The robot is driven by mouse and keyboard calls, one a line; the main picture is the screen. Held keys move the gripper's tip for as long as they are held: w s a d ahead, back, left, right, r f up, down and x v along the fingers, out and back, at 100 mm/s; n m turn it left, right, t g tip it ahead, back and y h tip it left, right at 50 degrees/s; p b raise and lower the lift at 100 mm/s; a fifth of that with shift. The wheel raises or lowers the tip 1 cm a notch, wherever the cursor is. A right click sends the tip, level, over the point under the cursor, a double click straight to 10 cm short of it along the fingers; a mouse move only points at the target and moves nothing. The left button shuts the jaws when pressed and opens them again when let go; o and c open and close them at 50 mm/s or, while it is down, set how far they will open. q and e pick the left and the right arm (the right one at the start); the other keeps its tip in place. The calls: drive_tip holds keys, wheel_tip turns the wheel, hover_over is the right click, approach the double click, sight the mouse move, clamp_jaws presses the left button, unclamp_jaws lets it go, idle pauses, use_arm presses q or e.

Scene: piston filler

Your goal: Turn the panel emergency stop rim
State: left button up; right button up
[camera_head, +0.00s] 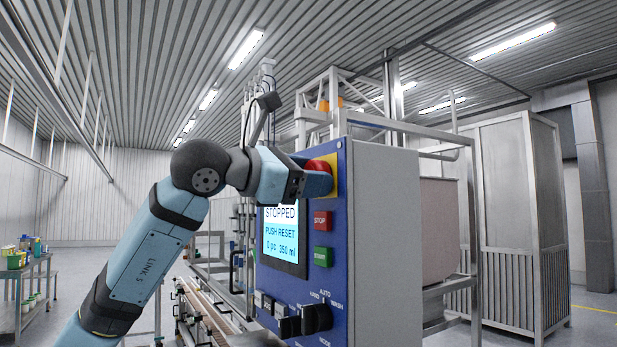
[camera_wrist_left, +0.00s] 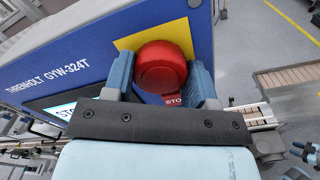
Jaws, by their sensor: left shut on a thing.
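The red emergency stop (camera_head: 319,178) sits on a yellow plate (camera_head: 332,163) at the top of the blue control panel (camera_head: 333,215). In the left wrist view, the red mushroom head (camera_wrist_left: 161,68) lies between my two fingers. My left gripper (camera_head: 312,181) is at the emergency stop, and in the wrist view my left gripper (camera_wrist_left: 163,85) is shut on its rim from both sides. The screen (camera_head: 284,238) reads STOPPED, PUSH RESET, 0 pc, 350 ml.
Below the emergency stop are a red STOP button (camera_head: 322,220), a green button (camera_head: 323,257) and black selector knobs (camera_head: 316,318). A conveyor (camera_head: 205,312) runs beside the panel. A cart with bottles (camera_head: 30,290) stands far left.

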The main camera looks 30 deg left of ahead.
use_arm(q)
drive_tip(key=o, duration=0.9)
drive_tip(key=shift+o, duration=0.2)
drive_tip(key=b+v, duration=0.2)
drive_tip(key=v, duration=1.1)
drive_tip(key=shift+s+a, duration=0.25)
